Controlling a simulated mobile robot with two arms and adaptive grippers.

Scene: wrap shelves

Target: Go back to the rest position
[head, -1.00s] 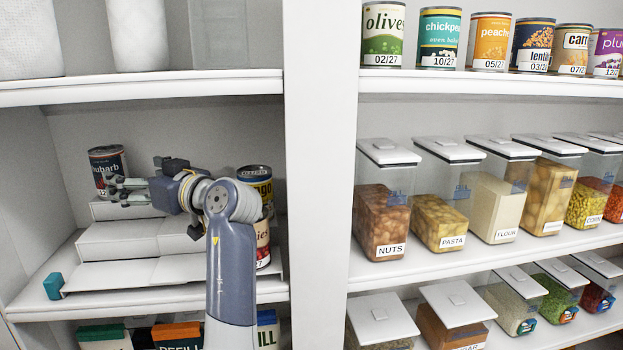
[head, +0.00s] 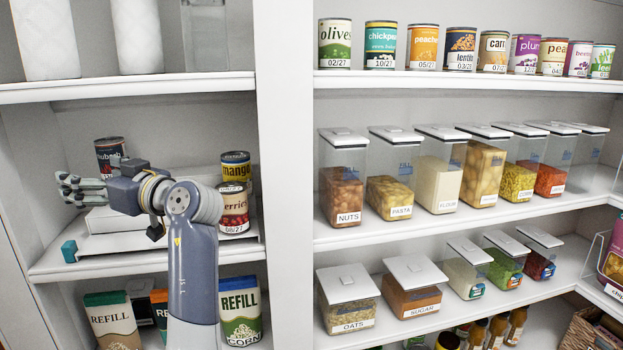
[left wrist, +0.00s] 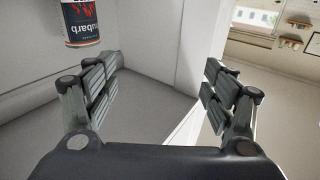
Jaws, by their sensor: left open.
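My left gripper (head: 82,189) is open and empty in the head view, in front of the left cabinet's middle shelf. Its two spread fingers (left wrist: 163,95) show in the left wrist view with nothing between them. A dark rhubarb can (head: 110,155) stands behind it on a white stepped riser (head: 105,245); it also shows at the top left of the left wrist view (left wrist: 81,22), apart from the fingers. My left forearm rises from below and hides part of the riser. My right gripper is in neither view.
A mango can (head: 236,168) sits above a berries can (head: 233,208), right of my arm. Refill bags (head: 113,322) stand on the shelf below. A white upright (head: 285,200) divides the cabinets. The right shelves hold cans, a nuts container (head: 342,190) and several other containers.

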